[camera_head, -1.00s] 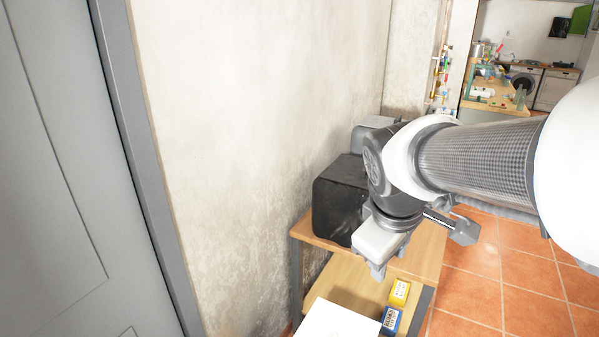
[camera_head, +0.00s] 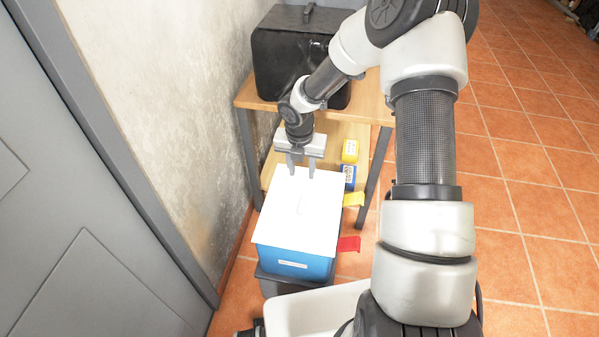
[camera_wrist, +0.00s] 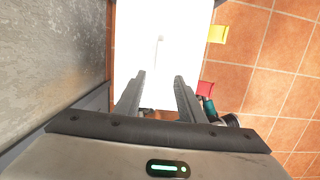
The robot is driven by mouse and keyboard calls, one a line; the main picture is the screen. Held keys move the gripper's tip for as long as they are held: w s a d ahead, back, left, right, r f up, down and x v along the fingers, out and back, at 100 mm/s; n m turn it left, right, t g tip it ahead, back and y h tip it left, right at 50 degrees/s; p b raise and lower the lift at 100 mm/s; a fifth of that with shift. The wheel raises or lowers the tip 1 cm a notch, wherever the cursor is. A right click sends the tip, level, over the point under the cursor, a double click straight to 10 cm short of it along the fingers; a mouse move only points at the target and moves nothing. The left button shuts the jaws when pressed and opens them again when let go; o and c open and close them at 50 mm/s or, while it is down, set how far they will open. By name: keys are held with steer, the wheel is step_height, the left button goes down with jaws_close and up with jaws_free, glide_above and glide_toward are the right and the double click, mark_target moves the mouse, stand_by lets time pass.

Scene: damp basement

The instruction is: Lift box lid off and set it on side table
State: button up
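The blue box (camera_head: 300,262) stands low near the wall with its flat white lid (camera_head: 285,225) on top. The lid fills the middle of the wrist view (camera_wrist: 135,60). A thin pale ridge, perhaps a handle (camera_wrist: 159,45), runs along the lid's middle; it shows faintly in the head view (camera_head: 298,204). My gripper (camera_head: 301,172) is open and empty, pointing down over the lid's far part; its fingers show apart in the wrist view (camera_wrist: 160,80). I cannot tell its height above the lid. The wooden side table (camera_head: 250,97) stands just beyond the box.
A black case (camera_head: 275,65) occupies much of the tabletop. Yellow (camera_head: 353,199) and red (camera_head: 349,243) pieces stick out right of the lidded box. Wall and grey door close the left; tiled floor is open right.

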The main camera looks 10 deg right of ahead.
mark_target(303, 201)
steer(key=f+b, duration=0.1)
steer(key=f, duration=0.5)
steer(key=w+f+b, duration=0.1)
steer(key=f+b, duration=0.1)
steer(key=f, duration=0.4)
steer(key=w+f+b, duration=0.1)
steer(key=f, duration=0.4)
steer(key=shift+w+d+f+b, duration=0.2)
steer(key=shift+d+f+b, duration=0.15)
steer(key=shift+d+f, duration=0.05)
steer(key=shift+c, duration=0.2)
steer(key=shift+r, duration=0.1)
jaws_close()
